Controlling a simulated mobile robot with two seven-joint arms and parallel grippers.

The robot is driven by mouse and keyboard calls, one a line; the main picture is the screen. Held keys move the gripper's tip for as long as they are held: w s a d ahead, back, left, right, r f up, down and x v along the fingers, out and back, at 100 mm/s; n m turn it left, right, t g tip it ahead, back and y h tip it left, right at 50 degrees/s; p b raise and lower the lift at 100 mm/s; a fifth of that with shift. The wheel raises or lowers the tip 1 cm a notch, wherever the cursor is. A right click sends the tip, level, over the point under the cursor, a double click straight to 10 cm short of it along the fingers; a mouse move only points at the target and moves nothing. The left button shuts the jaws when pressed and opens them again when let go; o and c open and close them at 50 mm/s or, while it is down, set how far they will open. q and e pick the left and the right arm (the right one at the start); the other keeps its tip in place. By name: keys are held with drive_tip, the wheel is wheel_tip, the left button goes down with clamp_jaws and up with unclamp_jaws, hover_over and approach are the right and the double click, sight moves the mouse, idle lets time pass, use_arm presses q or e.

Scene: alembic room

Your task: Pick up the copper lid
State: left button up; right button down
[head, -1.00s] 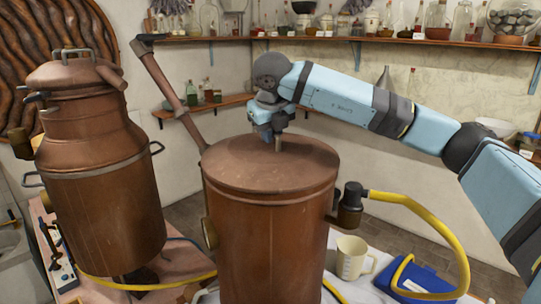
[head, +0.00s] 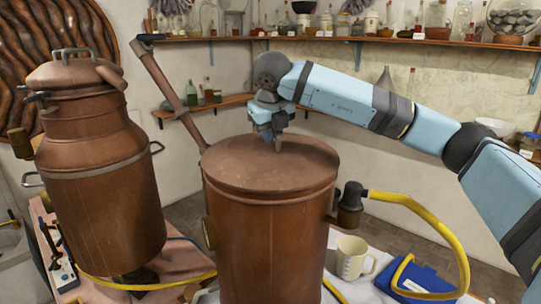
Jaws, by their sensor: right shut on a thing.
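The copper lid (head: 255,167) is a round, shallow-domed disc on top of the large copper vessel (head: 268,240) in the middle of the head view. My right gripper (head: 278,146) points down at the middle of the lid from above. It is shut on the lid, at what looks like a small handle, though the fingers mostly hide that spot. The lid sits level and I see no clear gap between its edge and the vessel. My left gripper is not in view.
A second copper vessel (head: 100,200) with its own domed cover stands at left. A copper pipe (head: 165,85) rises behind the middle vessel. A yellow hose (head: 440,225), a beige mug (head: 354,259) and a blue item (head: 425,282) lie at right. Shelves with bottles line the walls.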

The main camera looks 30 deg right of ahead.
drive_tip(key=shift+r, duration=0.15)
idle(0.4)
drive_tip(key=shift+w+r, duration=0.1)
drive_tip(key=shift+r, duration=0.1)
wheel_tip(320, 180, up, 19)
drive_tip(key=b, duration=0.3)
drive_tip(key=shift+r, duration=0.2)
drive_tip(key=c, duration=1.8)
unclamp_jaws()
clamp_jaws()
